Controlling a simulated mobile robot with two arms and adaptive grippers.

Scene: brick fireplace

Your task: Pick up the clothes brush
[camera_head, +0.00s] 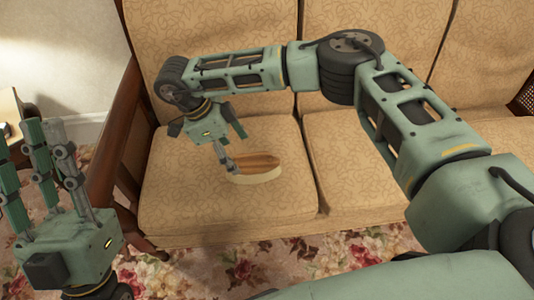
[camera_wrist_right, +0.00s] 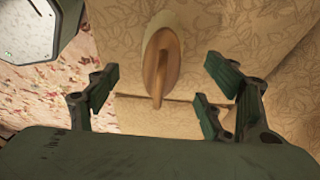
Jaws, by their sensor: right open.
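The clothes brush (camera_head: 256,164) is an oval with a brown wooden back and pale bristles. It lies on the left seat cushion of the sofa. It also shows in the right wrist view (camera_wrist_right: 162,62), between the finger lines and beyond the fingertips. My right gripper (camera_head: 231,152) is open and empty, pointing down just above the brush's left end. One finger overlaps the brush's edge in the head view; I cannot tell whether they touch. In the right wrist view its fingers (camera_wrist_right: 158,88) are spread apart. My left gripper (camera_head: 38,140) is open and empty at the left, fingers up.
The tan patterned sofa (camera_head: 175,205) has a dark wooden armrest (camera_head: 119,140) at the left, between my left gripper and the brush. The cushion around the brush is clear. A floral carpet (camera_head: 275,265) lies in front. A wooden piece of furniture (camera_head: 10,110) stands at the far left.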

